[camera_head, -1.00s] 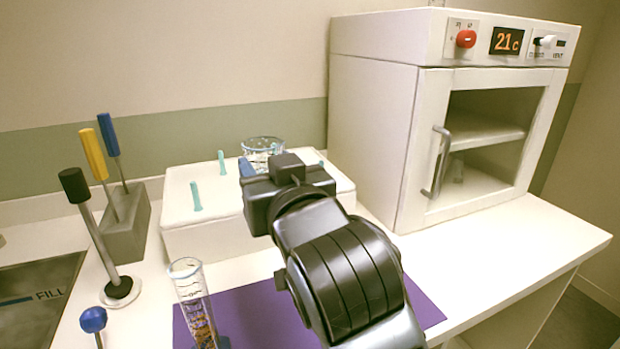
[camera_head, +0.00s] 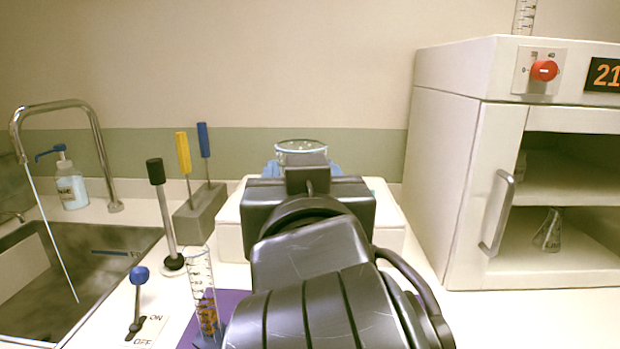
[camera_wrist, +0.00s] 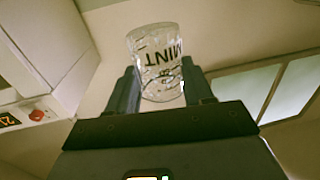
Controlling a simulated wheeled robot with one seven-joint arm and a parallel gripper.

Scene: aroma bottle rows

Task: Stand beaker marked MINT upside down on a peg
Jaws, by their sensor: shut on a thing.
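The clear glass beaker marked MINT (camera_wrist: 157,52) is between the two fingers of my gripper (camera_wrist: 161,90) in the wrist view, and the gripper is shut on it. Its dark lettering appears upside down in that view. In the head view the beaker's round upper end (camera_head: 301,147) shows above my gripper (camera_head: 302,168), with my wrist in front of its lower part. The white peg block (camera_head: 230,228) is behind and below my arm. Its pegs are hidden now. I cannot tell the gap between beaker and block.
A white oven (camera_head: 455,180) stands to the right, with a flask (camera_head: 548,230) inside. A grey tool holder (camera_head: 200,212), a black-topped lever (camera_head: 160,205) and a sink (camera_head: 60,290) lie left.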

